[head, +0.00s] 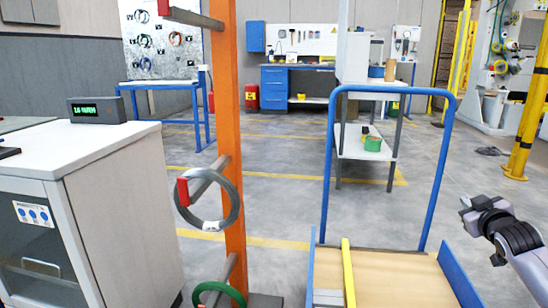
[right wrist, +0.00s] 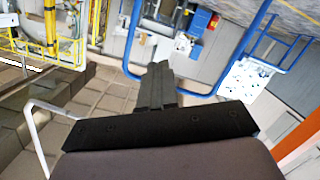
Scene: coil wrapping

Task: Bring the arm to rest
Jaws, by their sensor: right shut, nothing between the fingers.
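My right gripper (head: 466,207) is at the right side of the head view, in the air to the right of the blue-handled cart. Its fingers are shut and empty. In the right wrist view the closed fingers (right wrist: 158,85) point away from the camera with nothing between them. My left gripper is in neither view. A grey coil (head: 235,205) hangs on a red-tipped peg of an orange post rack (head: 230,120), far from my right gripper. A green coil (head: 222,290) hangs on a lower peg.
The cart (head: 395,280) with a wooden deck and blue handle (head: 327,160) stands left of my right gripper. A white cabinet (head: 120,210) carries a digital display (head: 97,110) at the left. A yellow post (head: 525,130) stands at the right.

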